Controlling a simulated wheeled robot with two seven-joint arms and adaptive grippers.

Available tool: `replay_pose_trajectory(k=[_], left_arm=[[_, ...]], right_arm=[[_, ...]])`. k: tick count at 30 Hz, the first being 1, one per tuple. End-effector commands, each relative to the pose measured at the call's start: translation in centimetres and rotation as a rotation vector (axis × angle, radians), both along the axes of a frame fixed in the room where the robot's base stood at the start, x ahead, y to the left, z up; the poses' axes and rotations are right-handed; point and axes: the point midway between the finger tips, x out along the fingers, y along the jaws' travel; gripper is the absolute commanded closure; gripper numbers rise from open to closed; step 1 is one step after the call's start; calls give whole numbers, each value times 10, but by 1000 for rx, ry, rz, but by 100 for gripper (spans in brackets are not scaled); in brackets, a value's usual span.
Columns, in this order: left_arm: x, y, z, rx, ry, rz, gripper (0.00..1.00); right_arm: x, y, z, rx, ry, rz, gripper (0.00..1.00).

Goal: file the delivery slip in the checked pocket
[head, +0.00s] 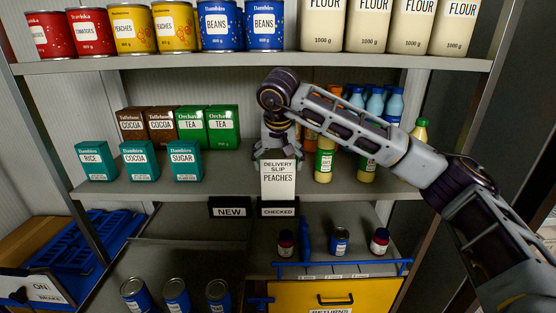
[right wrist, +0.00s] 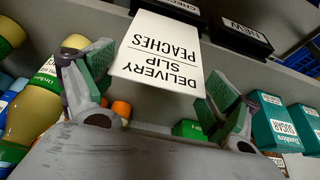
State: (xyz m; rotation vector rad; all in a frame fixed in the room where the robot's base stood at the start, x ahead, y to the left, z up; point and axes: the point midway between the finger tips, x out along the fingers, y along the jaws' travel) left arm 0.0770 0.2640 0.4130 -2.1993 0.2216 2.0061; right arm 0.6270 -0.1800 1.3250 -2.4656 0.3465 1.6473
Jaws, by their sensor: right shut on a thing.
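The delivery slip (head: 278,180) is a white card reading "DELIVERY SLIP PEACHES". It hangs upright from my right gripper (head: 278,152), which is shut on it; the slip (right wrist: 160,55) also shows between the fingers in the right wrist view. The black checked pocket (head: 278,209) is on the shelf's front edge, directly below the slip in the head view. The slip's lower edge meets the pocket's top in the picture; I cannot tell whether it is inside. The black "NEW" pocket (head: 230,207) is just left of it. My left gripper is not in view.
Teal boxes (head: 136,161) and green tea boxes (head: 222,127) stand left of my gripper on the middle shelf. Bottles (head: 325,160) stand close on the right. Below are jars, cans and a yellow returns drawer (head: 335,296). The shelf above holds tins and flour.

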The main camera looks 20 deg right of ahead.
Motion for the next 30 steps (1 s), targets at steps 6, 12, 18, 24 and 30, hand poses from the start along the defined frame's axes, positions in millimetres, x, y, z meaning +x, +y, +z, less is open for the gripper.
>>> replay_pose_trajectory(k=[6, 12, 18, 24, 30], left_arm=[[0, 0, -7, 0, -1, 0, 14], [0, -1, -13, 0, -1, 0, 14], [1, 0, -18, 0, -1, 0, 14], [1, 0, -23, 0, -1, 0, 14], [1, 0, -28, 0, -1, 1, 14]], right_arm=[[0, 0, -11, 1, 1, -1, 21], [0, 0, -19, 0, 0, -1, 21], [0, 0, -28, 0, 0, -1, 21], [0, 0, -36, -1, 0, -1, 21], [0, 0, -43, -1, 0, 0, 21]])
